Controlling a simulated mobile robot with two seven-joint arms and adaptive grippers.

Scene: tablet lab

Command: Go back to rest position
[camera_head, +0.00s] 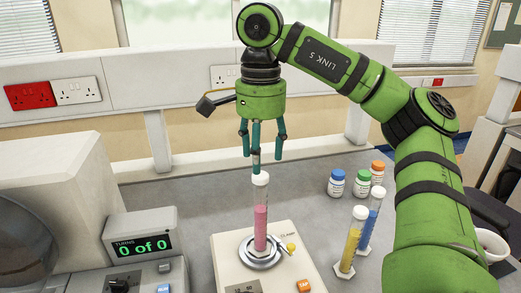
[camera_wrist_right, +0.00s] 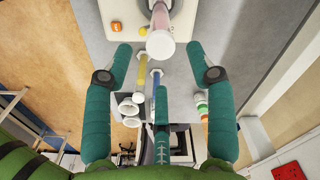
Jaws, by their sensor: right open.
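My right gripper (camera_head: 256,150) is open and points down above a tube of pink liquid (camera_head: 260,220). The tube stands upright on the round metal plate (camera_head: 262,256) of a cream-coloured device. In the head view one finger overlaps the tube's top, so I cannot tell the exact gap. In the right wrist view the gripper's (camera_wrist_right: 165,75) three fingers are spread, and the pink tube (camera_wrist_right: 160,30) stands between the tips, with nothing gripped. My left gripper is not in view.
A yellow tube (camera_head: 353,240) and a blue tube (camera_head: 371,222) stand right of the device. Several capped bottles (camera_head: 362,183) stand behind them. A white bowl (camera_head: 491,243) is at far right.

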